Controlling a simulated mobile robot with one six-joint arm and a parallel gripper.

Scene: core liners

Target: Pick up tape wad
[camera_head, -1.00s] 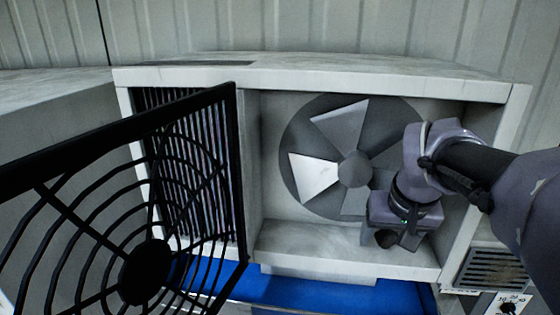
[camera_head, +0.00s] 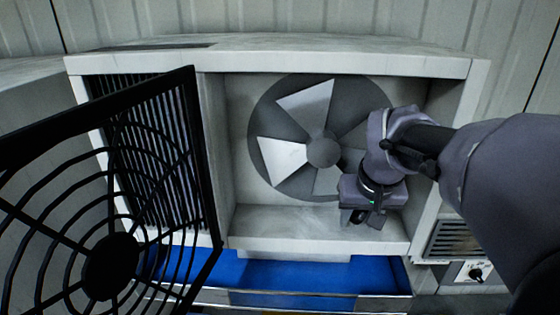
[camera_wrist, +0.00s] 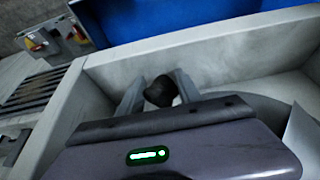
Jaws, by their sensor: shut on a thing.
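The tape wad is a small dark, rounded lump (camera_wrist: 160,91) in the wrist view. It sits between the two grey fingers of my gripper (camera_wrist: 157,92), which are shut on it. In the head view my gripper (camera_head: 362,216) points down inside the lower right of the open fan housing (camera_head: 290,219), in front of the fan. The wad is hard to make out there against the dark fingers. I cannot tell whether it still touches the housing floor.
The grey fan (camera_head: 323,151) is close behind my gripper. The housing's right wall (camera_head: 436,165) and front lip bound the space. An open black grille (camera_head: 110,265) stands at left. A blue tray (camera_head: 300,275) lies below; a vent and knob panel (camera_head: 474,272) are at lower right.

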